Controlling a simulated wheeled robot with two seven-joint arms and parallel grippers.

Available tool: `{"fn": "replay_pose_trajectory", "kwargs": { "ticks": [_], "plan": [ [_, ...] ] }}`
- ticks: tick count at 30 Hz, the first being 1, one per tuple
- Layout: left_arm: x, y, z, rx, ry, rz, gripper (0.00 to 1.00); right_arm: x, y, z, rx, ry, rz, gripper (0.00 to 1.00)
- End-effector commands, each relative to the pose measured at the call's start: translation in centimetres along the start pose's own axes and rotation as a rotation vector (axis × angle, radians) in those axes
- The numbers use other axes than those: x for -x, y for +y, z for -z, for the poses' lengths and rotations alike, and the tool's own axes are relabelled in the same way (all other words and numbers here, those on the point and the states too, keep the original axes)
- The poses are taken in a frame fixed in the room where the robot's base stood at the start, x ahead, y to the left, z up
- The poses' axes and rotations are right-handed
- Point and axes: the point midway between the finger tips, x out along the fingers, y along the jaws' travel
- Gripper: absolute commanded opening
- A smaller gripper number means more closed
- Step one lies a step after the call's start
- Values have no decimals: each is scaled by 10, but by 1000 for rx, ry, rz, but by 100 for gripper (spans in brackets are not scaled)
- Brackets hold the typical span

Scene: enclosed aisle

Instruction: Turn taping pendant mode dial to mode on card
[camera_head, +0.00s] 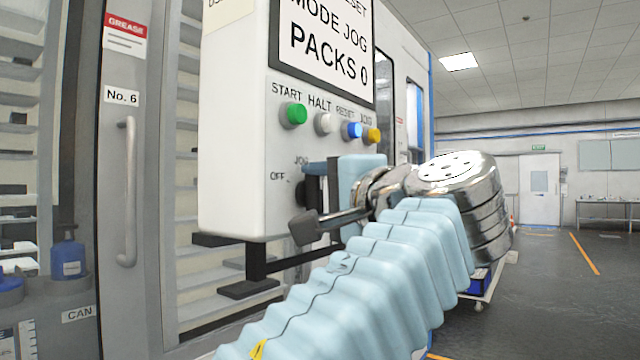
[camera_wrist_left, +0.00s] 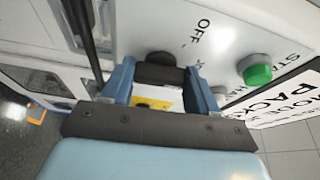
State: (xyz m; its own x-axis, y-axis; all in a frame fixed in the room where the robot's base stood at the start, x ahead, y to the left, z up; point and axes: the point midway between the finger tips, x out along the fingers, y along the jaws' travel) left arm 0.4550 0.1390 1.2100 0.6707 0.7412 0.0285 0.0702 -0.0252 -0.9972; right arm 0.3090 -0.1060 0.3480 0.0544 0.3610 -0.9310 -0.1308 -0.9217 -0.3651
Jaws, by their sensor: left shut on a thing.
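The white pendant (camera_head: 228,150) fills the middle of the head view. Its screen (camera_head: 325,45) reads MODE JOG and PACKS 0. The black mode dial (camera_wrist_left: 160,72) sits between the fingers of my left gripper (camera_wrist_left: 162,84) in the left wrist view, and the fingers are shut on it. In the head view my left gripper (camera_head: 332,188) covers most of the dial and its labels; OFF and part of JOG show. A cream card (camera_head: 228,8) at the pendant's top left is cut off, and its mode cannot be read. My right gripper is not in view.
Above the dial are the green START button (camera_head: 293,114), white HALT button (camera_head: 323,123), blue button (camera_head: 352,130) and yellow button (camera_head: 372,135). A cabinet door with a handle (camera_head: 127,190) stands left. Open floor (camera_head: 560,270) lies right.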

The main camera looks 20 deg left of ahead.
Motion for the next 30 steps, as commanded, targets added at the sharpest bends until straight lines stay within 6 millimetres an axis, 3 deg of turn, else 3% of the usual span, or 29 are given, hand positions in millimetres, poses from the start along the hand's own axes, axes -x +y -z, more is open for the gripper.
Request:
{"fn": "replay_pose_trajectory", "kwargs": {
  "ticks": [21, 22, 26, 30],
  "plan": [
    [0, 1, 0, -71, -1, -30, 29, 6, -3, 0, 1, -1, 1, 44],
    [0, 1, 0, -71, -1, -30, 63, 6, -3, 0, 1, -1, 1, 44],
    [0, 0, 0, -70, -1, -30, 82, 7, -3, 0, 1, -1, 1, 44],
    [0, 0, 0, -70, -1, -29, 85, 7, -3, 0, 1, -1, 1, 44]
  ]
}}
